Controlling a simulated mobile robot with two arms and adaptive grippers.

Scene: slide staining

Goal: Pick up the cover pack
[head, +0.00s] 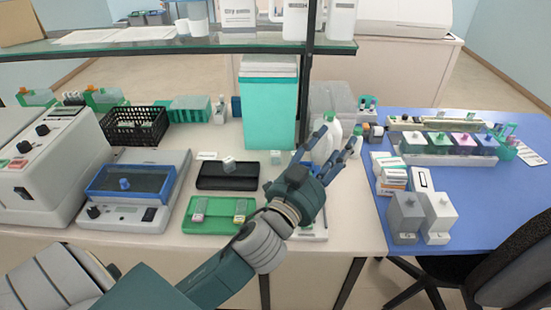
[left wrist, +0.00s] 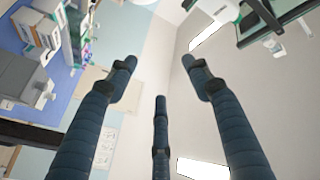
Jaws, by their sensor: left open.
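Several small white boxes (head: 390,172) with labels are stacked at the left edge of the blue mat, right of the middle in the head view. I cannot tell for sure which one is the cover pack. My left gripper (head: 333,143) is open and empty, raised above the bench to the left of these boxes, its fingers spread and apart from them. In the left wrist view its three fingers (left wrist: 160,80) are spread with nothing between them. The bench behind the hand is partly hidden. My right gripper is not in view.
A teal bin (head: 268,110) and a white jug (head: 325,135) stand behind the hand. A green tray (head: 218,225) lies left. A glass shelf (head: 180,47) spans above.

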